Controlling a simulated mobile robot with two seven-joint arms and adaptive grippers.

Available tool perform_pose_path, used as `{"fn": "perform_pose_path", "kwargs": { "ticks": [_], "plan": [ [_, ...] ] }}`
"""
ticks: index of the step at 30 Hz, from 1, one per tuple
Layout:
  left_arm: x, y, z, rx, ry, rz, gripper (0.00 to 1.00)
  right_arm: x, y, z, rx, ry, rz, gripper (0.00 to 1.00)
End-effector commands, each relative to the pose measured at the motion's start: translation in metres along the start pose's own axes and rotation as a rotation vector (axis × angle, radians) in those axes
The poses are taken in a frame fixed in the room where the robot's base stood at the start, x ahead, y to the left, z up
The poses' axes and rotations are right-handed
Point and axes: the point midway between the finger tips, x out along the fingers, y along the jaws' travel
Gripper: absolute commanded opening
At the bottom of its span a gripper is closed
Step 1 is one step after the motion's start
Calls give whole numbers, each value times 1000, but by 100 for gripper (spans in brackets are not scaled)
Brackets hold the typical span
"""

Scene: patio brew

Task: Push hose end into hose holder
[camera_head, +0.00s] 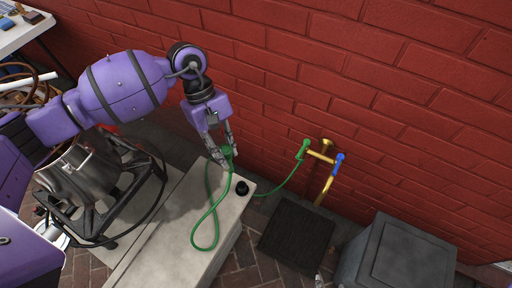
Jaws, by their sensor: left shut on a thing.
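The green hose (209,212) loops over the pale counter (170,238) in the middle of the view and runs right to the green fitting (305,147) at the brass tap on the wall. My left gripper (227,160) reaches down from the left and is shut on the green hose end (227,151) above the counter's far end. A small black round holder (242,188) sits on the counter near its far right corner, just below and right of the gripper. The hose end is apart from it in the picture.
The brass tap (324,157) with a blue handle (339,161) is on the red brick wall (330,60). A dark mat (297,235) and a grey box (398,258) are on the right. A metal pot (85,170) in a black frame stands left of the counter.

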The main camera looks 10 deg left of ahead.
Motion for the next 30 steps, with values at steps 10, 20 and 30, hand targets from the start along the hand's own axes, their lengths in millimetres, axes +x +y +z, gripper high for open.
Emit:
{"fn": "perform_pose_path", "kwargs": {
  "ticks": [10, 20, 30],
  "plan": [
    [160, 47, -99, -890, 2, 389, 0, 46, 4, 55, -15, -48, 8, 44],
    [188, 55, -136, -1205, 17, 541, 0, 62, 1, 46, -23, -19, 2, 44],
    [197, 55, -141, -1211, 19, 542, 0, 64, 1, 57, -21, -35, 3, 44]
  ]
}}
